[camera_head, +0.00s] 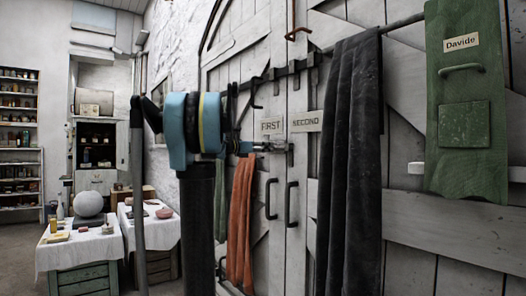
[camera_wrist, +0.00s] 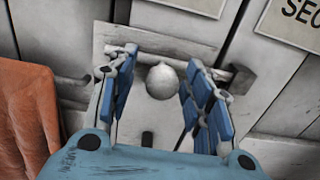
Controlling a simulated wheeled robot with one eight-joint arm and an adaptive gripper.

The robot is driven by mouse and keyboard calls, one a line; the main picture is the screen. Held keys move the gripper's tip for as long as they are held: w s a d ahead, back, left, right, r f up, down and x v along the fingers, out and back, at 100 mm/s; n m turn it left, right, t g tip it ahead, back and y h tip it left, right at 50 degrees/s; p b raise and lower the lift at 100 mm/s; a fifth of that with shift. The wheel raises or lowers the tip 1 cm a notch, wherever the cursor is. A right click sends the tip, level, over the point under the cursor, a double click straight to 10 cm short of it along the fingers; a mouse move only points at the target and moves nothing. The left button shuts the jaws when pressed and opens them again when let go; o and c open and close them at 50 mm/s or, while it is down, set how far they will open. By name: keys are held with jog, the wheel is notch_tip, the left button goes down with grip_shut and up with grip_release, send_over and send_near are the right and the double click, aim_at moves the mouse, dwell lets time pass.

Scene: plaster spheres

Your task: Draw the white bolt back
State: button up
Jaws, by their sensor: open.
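The white bolt shows in the wrist view as a pale round knob (camera_wrist: 162,81) on a horizontal rod, set on a pale plate (camera_wrist: 150,40) fixed to the white plank doors. My gripper (camera_wrist: 163,92) is open, its blue-padded fingers on either side of the knob, with gaps to it. I cannot tell how deep the fingers reach. In the head view my gripper (camera_head: 246,147) is at the doors, just left of the bolt hardware (camera_head: 272,147), below the FIRST sign. My arm hides part of this area.
An orange cloth (camera_head: 240,222) hangs just left of the bolt; it also shows in the wrist view (camera_wrist: 27,120). A dark cloth (camera_head: 350,170) hangs to the right. Two dark door handles (camera_head: 292,204) are below. Cloth-covered tables (camera_head: 75,250) stand at the far left.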

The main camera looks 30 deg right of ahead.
grip_shut()
jog(key=w, duration=0.6)
jog(key=shift+w+a, duration=0.2)
jog(key=shift+r, duration=0.1)
jog(key=shift+c, duration=2)
grip_release()
jog(key=o, duration=0.4)
jog(key=shift+w, duration=0.2)
jog(key=shift+s, duration=0.1)
jog(key=shift+a, duration=0.1)
